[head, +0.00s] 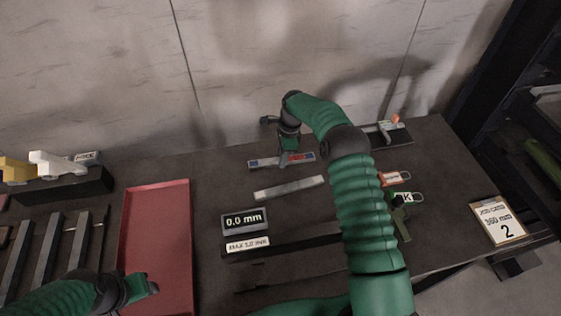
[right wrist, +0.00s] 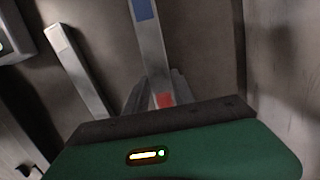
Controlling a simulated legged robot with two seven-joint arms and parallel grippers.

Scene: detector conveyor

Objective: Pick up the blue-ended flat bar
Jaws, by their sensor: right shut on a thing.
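The blue-ended flat bar (head: 266,161) is grey, with a blue patch towards its left end and a red patch near my right gripper. It lies at the back of the dark table in the head view. My right gripper (head: 286,160) is shut on it from above. In the right wrist view the bar (right wrist: 151,55) runs between the fingertips (right wrist: 157,92), the red patch at the jaws and the blue one farther off. I cannot tell whether it touches the table. My left gripper (head: 146,285) is over the red tray, apart from the bar; its jaws are unclear.
A plain grey bar (head: 289,188) lies in front, also in the right wrist view (right wrist: 79,69). A 0.0 mm display (head: 245,221) and red tray (head: 156,202) are left. A clipboard (head: 497,221) is at the right edge.

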